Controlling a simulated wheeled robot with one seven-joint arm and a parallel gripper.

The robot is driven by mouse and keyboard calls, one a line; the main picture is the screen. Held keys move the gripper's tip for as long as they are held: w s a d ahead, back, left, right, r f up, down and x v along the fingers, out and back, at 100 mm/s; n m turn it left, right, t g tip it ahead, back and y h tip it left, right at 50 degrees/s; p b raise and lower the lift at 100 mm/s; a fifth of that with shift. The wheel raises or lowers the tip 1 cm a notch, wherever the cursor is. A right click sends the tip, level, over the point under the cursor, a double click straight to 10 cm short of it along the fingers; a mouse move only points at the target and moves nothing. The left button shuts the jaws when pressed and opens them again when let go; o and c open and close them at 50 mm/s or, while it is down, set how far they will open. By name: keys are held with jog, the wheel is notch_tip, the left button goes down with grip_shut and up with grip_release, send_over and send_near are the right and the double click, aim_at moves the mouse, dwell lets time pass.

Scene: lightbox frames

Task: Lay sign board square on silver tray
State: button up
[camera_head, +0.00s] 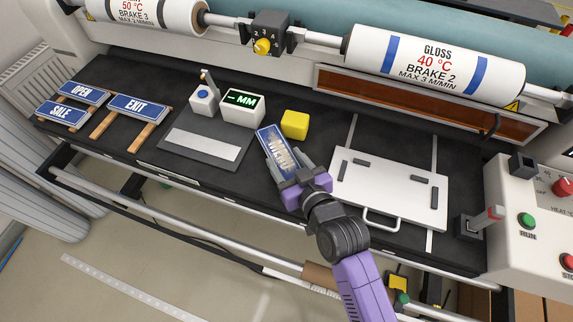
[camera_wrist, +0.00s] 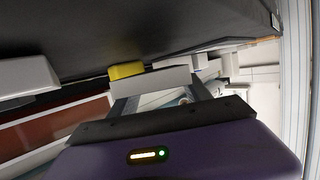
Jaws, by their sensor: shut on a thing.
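The sign board (camera_head: 275,144) is a blue plate with white lettering that reads MENU. My gripper (camera_head: 298,179) is shut on its near end, and the board points up and left from the jaws, tilted in the picture. In the wrist view, a pale plate edge (camera_wrist: 150,83) shows between the fingers of my gripper (camera_wrist: 160,98); the board's face is hidden there. The silver tray (camera_head: 390,190) lies to the right of my gripper. It is a flat pale plate with several dark stops and a handle at its near edge, and it carries no sign.
A yellow block (camera_head: 295,124) stands just beyond the board. A gauge with an MM display (camera_head: 243,107) stands left on a grey plate (camera_head: 205,150). Signs OPEN (camera_head: 84,93), SALE (camera_head: 61,112) and EXIT (camera_head: 139,105) lie on wooden strips. Rollers span the back; a control box (camera_head: 530,225) stands right.

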jog(key=shift+f, duration=1.15)
jog(key=shift+f+b, duration=0.2)
jog(key=shift+b, duration=0.1)
jog(key=o, duration=1.4)
jog(key=shift+o, duration=0.2)
jog(key=shift+r+p, duration=0.3)
jog(key=b+v, duration=0.1)
jog(key=v, duration=1.1)
jog(key=shift+f, duration=0.1)
